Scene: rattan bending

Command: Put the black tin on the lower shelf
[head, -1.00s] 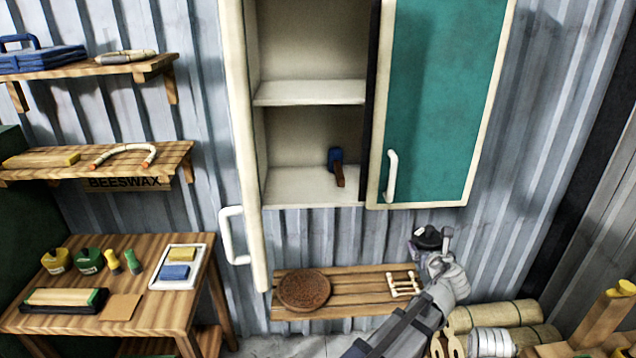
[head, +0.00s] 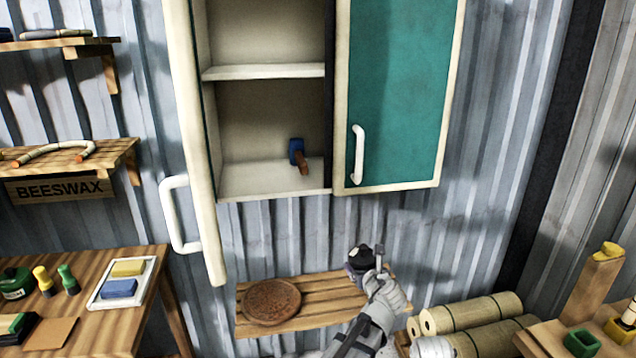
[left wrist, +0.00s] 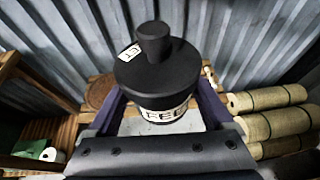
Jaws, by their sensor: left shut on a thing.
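The black tin (head: 361,257) has a round lid with a knob and a pale lettered label, clear in the left wrist view (left wrist: 158,75). My left gripper (head: 368,272) is shut on it, one finger on each side, and holds it upright. In the head view the tin appears in front of the right part of a low slatted wooden shelf (head: 320,305); I cannot tell the gap between them. Above, an open cabinet has a middle shelf (head: 263,72) and a lower shelf (head: 255,180). My right gripper is not in view.
A round brown disc (head: 271,302) lies on the wooden shelf's left part. A blue-and-brown tool (head: 299,156) stands on the cabinet's lower shelf. The left cabinet door (head: 191,140) stands open; the green door (head: 400,90) is at right. Rolled bundles (head: 470,312) lie lower right.

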